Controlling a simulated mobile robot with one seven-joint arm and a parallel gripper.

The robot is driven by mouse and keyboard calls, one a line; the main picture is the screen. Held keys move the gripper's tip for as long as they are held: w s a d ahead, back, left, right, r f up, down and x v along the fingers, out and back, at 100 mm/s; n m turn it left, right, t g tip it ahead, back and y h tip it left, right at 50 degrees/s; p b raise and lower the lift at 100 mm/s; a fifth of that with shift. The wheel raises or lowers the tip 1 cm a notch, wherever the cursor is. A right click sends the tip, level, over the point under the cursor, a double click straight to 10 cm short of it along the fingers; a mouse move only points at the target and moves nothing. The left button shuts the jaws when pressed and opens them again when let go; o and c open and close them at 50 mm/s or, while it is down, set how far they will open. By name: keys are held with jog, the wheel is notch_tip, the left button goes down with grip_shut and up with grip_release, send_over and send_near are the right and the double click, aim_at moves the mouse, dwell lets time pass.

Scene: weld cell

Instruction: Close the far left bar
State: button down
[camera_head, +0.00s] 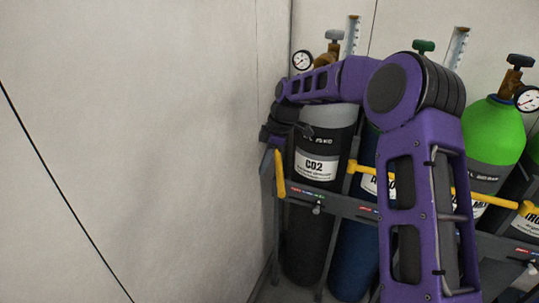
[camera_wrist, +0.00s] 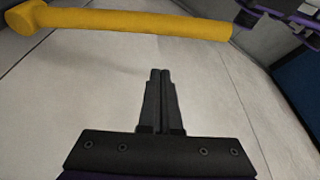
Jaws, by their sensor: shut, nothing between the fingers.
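The far left bar is a yellow bar (camera_head: 280,173) at the left end of the rack in the head view. It stands out from the rack front toward the camera, not across the CO2 cylinder (camera_head: 316,185). In the wrist view the yellow bar (camera_wrist: 135,24) crosses the top, with its thicker end at the left. My gripper (camera_wrist: 160,72) is shut and empty, with its fingertips below the bar in the picture and apart from it. In the head view my arm reaches over to the rack's left end; I cannot make out the fingertips there.
The rack (camera_head: 335,205) holds several cylinders, among them a blue one (camera_head: 352,255) and a green-topped one (camera_head: 492,135). Another yellow bar (camera_head: 503,198) lies across cylinders at the right. A pale wall (camera_head: 150,130) stands close on the left. Gauges and valves rise above the cylinders.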

aim_at(279, 169)
jog(key=d+f, duration=0.2)
jog(key=shift+w+d+f, duration=0.15)
jog(key=shift+d+f, duration=0.2)
jog(key=shift+f, duration=0.05)
jog(key=shift+d, duration=0.15)
dwell(0.3)
